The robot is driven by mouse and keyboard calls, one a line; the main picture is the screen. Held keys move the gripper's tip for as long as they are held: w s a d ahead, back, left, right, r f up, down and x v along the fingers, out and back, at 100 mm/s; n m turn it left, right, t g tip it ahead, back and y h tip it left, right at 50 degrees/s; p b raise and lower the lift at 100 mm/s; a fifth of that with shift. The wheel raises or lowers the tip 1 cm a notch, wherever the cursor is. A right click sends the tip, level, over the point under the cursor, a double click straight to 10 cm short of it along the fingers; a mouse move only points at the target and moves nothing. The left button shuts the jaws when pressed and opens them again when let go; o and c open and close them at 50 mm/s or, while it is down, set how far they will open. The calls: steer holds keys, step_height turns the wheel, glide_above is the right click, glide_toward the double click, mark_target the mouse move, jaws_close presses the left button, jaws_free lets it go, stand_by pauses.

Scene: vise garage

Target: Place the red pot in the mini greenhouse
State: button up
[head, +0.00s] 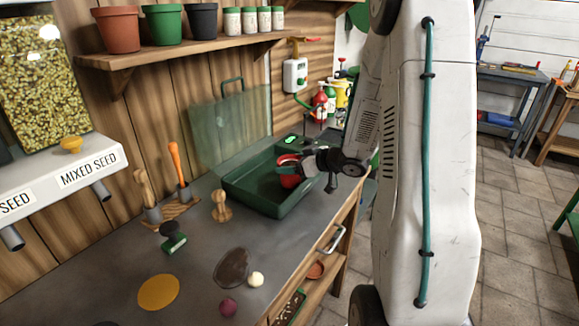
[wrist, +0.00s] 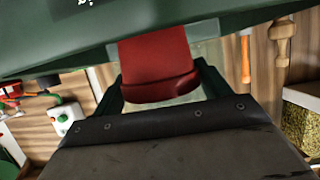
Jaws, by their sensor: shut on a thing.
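The red pot (head: 289,171) is inside or just above the green base of the mini greenhouse (head: 247,200), toward its right side. I cannot tell whether the pot touches the tray floor. The clear lid (head: 225,125) of the greenhouse stands open at the back. My gripper (head: 302,168) reaches in from the right and is shut on the pot. In the wrist view the red pot (wrist: 157,62) sits between the two dark green fingers of my gripper (wrist: 160,88), with part of the green greenhouse (wrist: 50,45) behind it.
A wooden tamper (head: 221,207) stands left of the greenhouse. Hand tools (head: 177,170) are in a holder by the wall. A yellow disc (head: 158,292) and a dark patch (head: 231,268) lie on the front of the bench. A shelf (head: 185,50) with several pots is above.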

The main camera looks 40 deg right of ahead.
steer(key=shift+f, duration=0.35)
steer(key=o, duration=1.1)
steer(key=shift+r, duration=0.1)
steer(key=shift+s+r, duration=0.15)
steer(key=shift+s, duration=0.05)
steer(key=v, duration=1.1)
step_height(320, 180, up, 10)
steer(key=a+m+g+h, duration=0.2)
steer(key=m+g+h, duration=0.1)
steer(key=h, duration=0.6)
steer(key=s+a+g+y, duration=0.1)
steer(key=s+a+g, duration=0.1)
steer(key=s+a, duration=0.5)
steer(key=s+a+g+y, duration=0.2)
steer(key=s+a+g, duration=0.1)
steer(key=s+a, duration=0.5)
steer(key=s+a+m+g+y, duration=0.1)
steer(key=s+a+g, duration=0.2)
steer(key=s+a, duration=0.4)
steer(key=shift+s+a+r, duration=0.3)
steer(key=shift+s+a, duration=0.05)
steer(key=shift+a, duration=0.25)
